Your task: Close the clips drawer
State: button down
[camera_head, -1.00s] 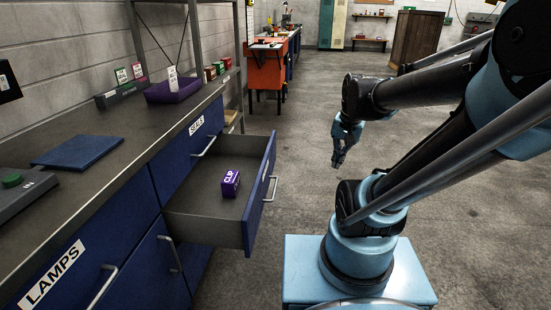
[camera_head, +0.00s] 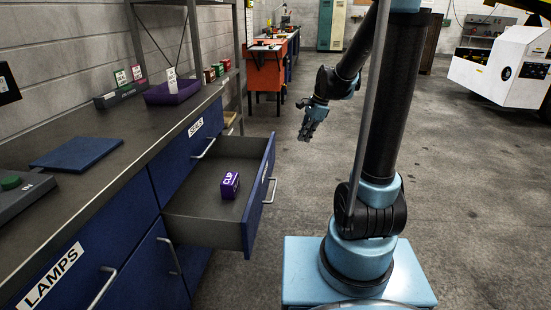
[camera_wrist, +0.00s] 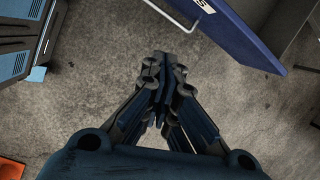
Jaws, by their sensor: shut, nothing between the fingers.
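The open drawer (camera_head: 188,212) juts out from the blue counter, below the drawer labelled SEALS or similar. A purple box marked CLIP (camera_head: 230,185) lies inside it. The drawer's blue front (camera_head: 260,199) carries a silver handle (camera_head: 270,191); the label on this front is not readable. In the wrist view the blue front (camera_wrist: 247,32) shows at the top right, with part of its handle (camera_wrist: 178,20). My gripper (camera_head: 307,136) is to the right of and beyond the drawer, apart from it. Its fingers (camera_wrist: 163,62) are together and empty, pointing towards the drawer side.
The counter top (camera_head: 110,145) holds a blue mat (camera_head: 77,153), a purple tray (camera_head: 174,93) and a dark rack. An orange cabinet (camera_head: 268,72) stands beyond. A white machine (camera_head: 505,68) is at the far right.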

jog(key=w+a+f+m+y, duration=0.1)
jog(key=w+a+f+m, duration=0.35)
jog(key=w, duration=0.35)
jog(key=a+f, duration=0.8)
jog(key=f, duration=0.2)
jog(key=shift+w, duration=0.15)
dwell(0.4)
